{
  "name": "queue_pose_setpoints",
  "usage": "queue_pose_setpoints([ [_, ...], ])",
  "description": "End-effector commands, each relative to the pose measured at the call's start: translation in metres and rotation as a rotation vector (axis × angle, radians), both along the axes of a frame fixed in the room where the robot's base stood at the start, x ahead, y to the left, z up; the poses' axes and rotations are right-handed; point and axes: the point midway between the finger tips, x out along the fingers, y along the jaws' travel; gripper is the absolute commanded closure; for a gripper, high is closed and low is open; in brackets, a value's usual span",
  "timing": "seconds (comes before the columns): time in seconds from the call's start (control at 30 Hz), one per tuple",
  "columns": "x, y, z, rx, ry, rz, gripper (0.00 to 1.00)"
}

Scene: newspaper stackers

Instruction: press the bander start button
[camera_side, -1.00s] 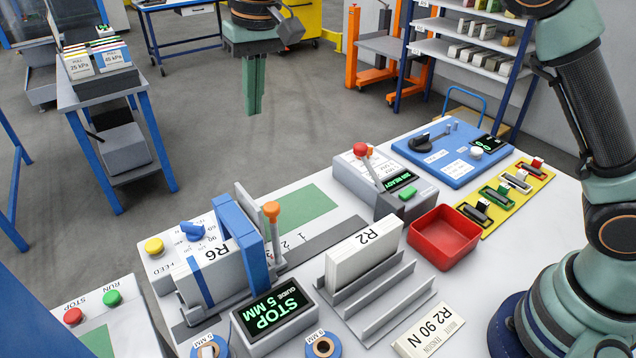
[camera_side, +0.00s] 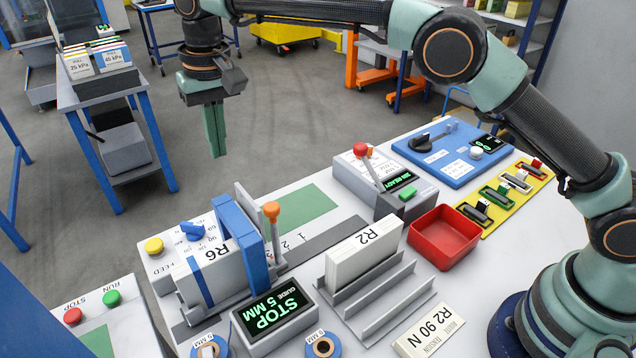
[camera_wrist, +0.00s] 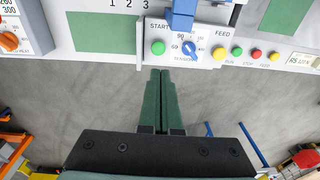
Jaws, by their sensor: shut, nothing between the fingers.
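The bander's green START button (camera_wrist: 158,47) shows in the wrist view on the bander's white panel, left of a blue knob (camera_wrist: 190,48). In the side view I cannot see this button, while the blue knob shows (camera_side: 192,231) beside the yellow FEED button (camera_side: 154,246). My gripper (camera_side: 220,155) points down with its fingers shut and empty. In the side view it appears above and beyond the bander, against the floor. In the wrist view my fingertips (camera_wrist: 161,72) lie just below the panel edge, under the START button and apart from it.
An orange-knobbed lever (camera_side: 271,211) and a blue upright (camera_side: 252,245) stand by the R6 stack (camera_side: 222,262). A red-knobbed lever (camera_side: 361,150), a red tray (camera_side: 443,236) and the R2 stack (camera_side: 365,255) are to the right. Open floor lies beyond the table.

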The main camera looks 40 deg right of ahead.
Motion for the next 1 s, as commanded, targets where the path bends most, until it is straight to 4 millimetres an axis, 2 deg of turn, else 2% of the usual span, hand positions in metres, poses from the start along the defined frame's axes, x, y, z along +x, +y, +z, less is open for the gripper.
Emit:
queue_pose_setpoints([
  [0.17,0.001,-0.001,-0.025,-0.002,0.004,0.000,1.00],
  [0.6,0.009,0.001,-0.108,-0.001,0.001,0.000,1.00],
  [0.8,0.010,0.001,-0.129,-0.001,0.001,0.000,1.00],
  [1.0,0.011,0.001,-0.135,0.000,-0.002,0.000,1.00],
])
